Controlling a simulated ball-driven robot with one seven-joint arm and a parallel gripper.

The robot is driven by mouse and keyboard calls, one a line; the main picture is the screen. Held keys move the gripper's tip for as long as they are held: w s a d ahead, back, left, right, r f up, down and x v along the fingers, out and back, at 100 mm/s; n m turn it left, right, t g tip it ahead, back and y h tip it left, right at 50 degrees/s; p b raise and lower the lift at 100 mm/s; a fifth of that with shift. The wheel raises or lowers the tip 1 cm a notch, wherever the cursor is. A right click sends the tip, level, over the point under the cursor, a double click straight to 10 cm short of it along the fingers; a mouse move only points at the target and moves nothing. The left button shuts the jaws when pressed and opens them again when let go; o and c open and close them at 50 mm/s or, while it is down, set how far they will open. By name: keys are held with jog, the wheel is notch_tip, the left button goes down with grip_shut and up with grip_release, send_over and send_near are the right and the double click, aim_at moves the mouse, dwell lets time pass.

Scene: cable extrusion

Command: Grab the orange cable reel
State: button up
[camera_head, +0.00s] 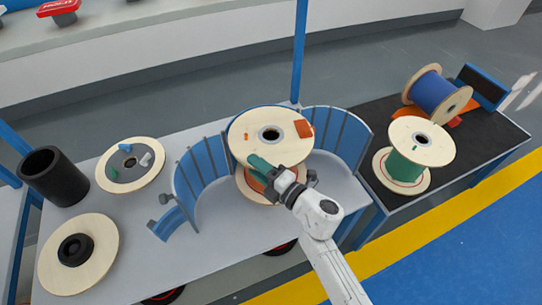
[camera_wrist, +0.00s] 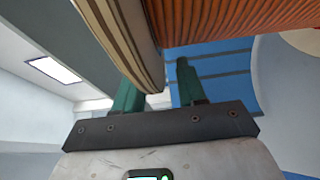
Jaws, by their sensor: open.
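The orange cable reel (camera_head: 249,128) stands upright on the table between curved blue guards. Its upper wooden flange has a dark centre hole and an orange patch. In the wrist view its orange winding (camera_wrist: 235,22) fills the upper right. My gripper (camera_head: 258,168) is at the reel's near side, by the upper flange, and hides part of the winding. In the wrist view my gripper (camera_wrist: 157,78) is open, with the flange rim (camera_wrist: 128,38) reaching between its green fingers. The rim partly covers the left finger. I cannot tell whether either finger touches it.
Blue guards (camera_head: 203,170) curve close around the reel. A black cylinder (camera_head: 54,177) and wooden discs (camera_head: 80,275) lie at left. A blue post (camera_head: 299,50) rises behind.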

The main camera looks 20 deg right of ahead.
jog(key=shift+w+a, duration=0.25)
jog(key=shift+w, duration=0.25)
grip_shut()
dwell(1.0)
